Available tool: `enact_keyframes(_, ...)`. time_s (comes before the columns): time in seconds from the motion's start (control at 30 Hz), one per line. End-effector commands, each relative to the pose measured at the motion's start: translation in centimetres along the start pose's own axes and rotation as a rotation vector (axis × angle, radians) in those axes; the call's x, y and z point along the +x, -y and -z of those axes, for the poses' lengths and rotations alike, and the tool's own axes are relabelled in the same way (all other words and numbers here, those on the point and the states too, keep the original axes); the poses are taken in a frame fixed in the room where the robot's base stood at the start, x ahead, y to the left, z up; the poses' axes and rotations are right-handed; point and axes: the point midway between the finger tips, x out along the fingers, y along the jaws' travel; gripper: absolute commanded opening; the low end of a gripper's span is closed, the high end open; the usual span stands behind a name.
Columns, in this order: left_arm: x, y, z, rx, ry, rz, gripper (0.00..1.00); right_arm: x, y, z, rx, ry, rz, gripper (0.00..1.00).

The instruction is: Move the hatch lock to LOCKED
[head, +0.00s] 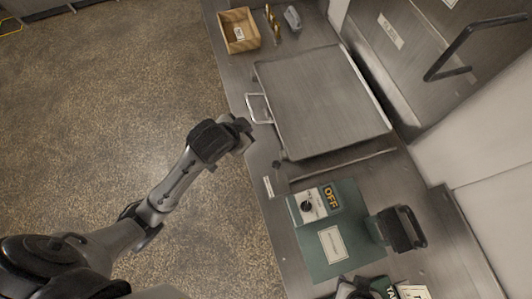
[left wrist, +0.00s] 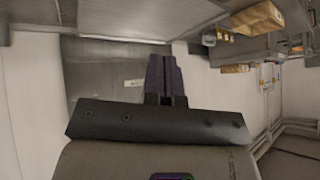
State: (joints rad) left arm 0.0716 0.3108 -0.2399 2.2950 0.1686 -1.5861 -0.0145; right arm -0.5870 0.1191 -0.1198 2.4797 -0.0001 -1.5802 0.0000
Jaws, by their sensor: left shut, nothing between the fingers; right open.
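I see no readable LOCKED mark. A small dark knob (head: 277,164) beside a narrow label plate (head: 268,187) sits near the counter's front edge; I cannot tell if it is the hatch lock. A flat steel lid (head: 322,98) with a pale loop handle (head: 259,108) lies just beyond it. My left gripper (left wrist: 165,76) shows in the left wrist view, shut and empty, in front of a steel panel (left wrist: 110,65) and pale walls.
A teal panel (head: 318,262) bears a dial switch box (head: 307,207) reading OFF and a black handled block (head: 402,230). A wooden box (head: 238,35) stands at the counter's far end. A steel door (head: 410,55) has a black bar handle (head: 470,42). The floor (head: 90,120) is clear.

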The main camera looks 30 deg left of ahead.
Motion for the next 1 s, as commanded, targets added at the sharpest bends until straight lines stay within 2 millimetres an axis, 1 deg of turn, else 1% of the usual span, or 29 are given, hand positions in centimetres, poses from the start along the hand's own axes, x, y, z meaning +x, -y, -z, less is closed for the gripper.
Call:
enact_keyframes(0.03,1.8,0.5,0.7,0.031,-0.012,-0.002,0.0,1.8,0.0,-0.6,-0.003,0.0,-0.002,0.43)
enact_keyframes(0.2,5.7,1.9,3.4,0.128,0.007,-0.064,0.0,4.7,-0.1,-1.4,-0.008,-0.001,-0.007,0.43)
enact_keyframes(0.27,7.2,2.4,3.9,0.162,0.032,-0.102,0.0,5.6,-0.1,-1.7,-0.008,-0.002,-0.007,0.43)
enact_keyframes(0.3,8.3,2.8,4.1,0.184,0.057,-0.134,0.0,6.3,-0.1,-1.9,-0.008,-0.002,-0.007,0.43)
enact_keyframes(0.4,10.6,3.6,4.0,0.227,0.131,-0.243,0.0,7.6,0.0,-2.2,-0.006,-0.003,-0.006,0.43)
enact_keyframes(0.5,12.1,4.1,3.4,0.251,0.201,-0.368,0.0,8.3,0.1,-2.4,-0.004,-0.005,-0.005,0.43)
enact_keyframes(0.6,13.0,4.1,2.4,0.263,0.256,-0.501,0.0,8.8,0.2,-2.5,-0.002,-0.006,-0.003,0.43)
enact_keyframes(0.7,13.5,4.0,1.5,0.268,0.288,-0.629,0.0,9.0,0.2,-2.5,0.0,-0.007,-0.001,0.43)
enact_keyframes(0.9,13.4,3.3,0.3,0.288,0.295,-0.838,0.0,9.1,0.4,-2.5,0.003,-0.008,0.002,0.43)
enact_keyframes(1.0,13.2,3.0,0.0,0.308,0.279,-0.907,0.0,9.0,0.4,-2.5,0.003,-0.008,0.002,0.43)
